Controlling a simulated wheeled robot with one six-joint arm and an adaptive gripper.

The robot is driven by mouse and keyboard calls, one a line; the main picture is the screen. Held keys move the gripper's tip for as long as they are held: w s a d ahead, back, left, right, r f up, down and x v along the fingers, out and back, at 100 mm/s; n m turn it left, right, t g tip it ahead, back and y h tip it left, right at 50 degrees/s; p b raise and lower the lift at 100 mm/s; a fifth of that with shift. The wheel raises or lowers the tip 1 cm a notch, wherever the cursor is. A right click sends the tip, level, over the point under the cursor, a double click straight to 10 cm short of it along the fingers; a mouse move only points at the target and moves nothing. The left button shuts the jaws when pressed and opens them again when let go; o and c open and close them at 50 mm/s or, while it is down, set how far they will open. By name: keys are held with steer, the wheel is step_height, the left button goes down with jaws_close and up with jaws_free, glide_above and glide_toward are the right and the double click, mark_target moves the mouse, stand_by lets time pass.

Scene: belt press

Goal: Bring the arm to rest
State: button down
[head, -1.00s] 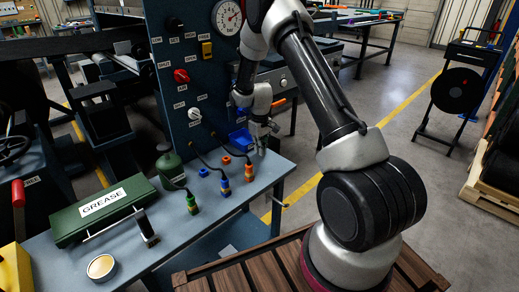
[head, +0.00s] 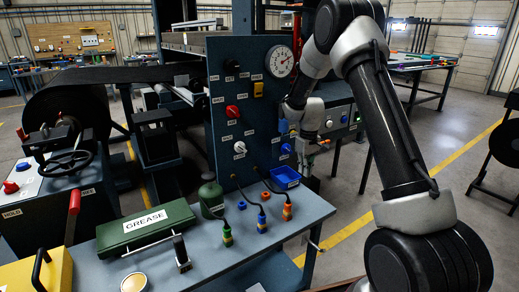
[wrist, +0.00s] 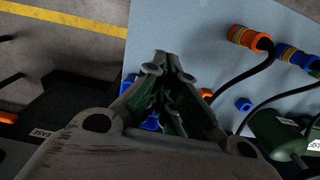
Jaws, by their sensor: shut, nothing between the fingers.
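My arm reaches up and over on the right of the head view, bent at the elbow. My gripper (head: 307,168) hangs down by the right side of the blue control panel (head: 240,110), above the far right end of the grey-blue bench (head: 300,222). In the wrist view my gripper (wrist: 165,62) points over the bench top, its fingers together with nothing held. Part of the bench below is hidden by the fingers.
Hose couplings stand on the bench: green-yellow (head: 227,235), blue (head: 262,217) and orange (head: 287,210). A blue tray (head: 285,177) lies behind them. A green GREASE box (head: 146,227) and a green bottle (head: 211,197) stand to the left. Floor is open at right.

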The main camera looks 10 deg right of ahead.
steer(key=s+m+g, duration=0.1)
steer(key=s+g, duration=0.1)
steer(key=s, duration=0.4)
steer(key=s+r+m+t, duration=0.1)
steer(key=s+r+t, duration=0.2)
steer(key=s+r, duration=1)
steer(key=s+r+m+t, duration=0.1)
steer(key=s+r+t, duration=0.2)
steer(key=s+r, duration=1)
steer(key=s, duration=0.5)
steer(key=shift+s+r+m, duration=0.15)
steer(key=shift+m, duration=0.15)
steer(key=c, duration=2.2)
jaws_free()
steer(key=shift+a, duration=0.1)
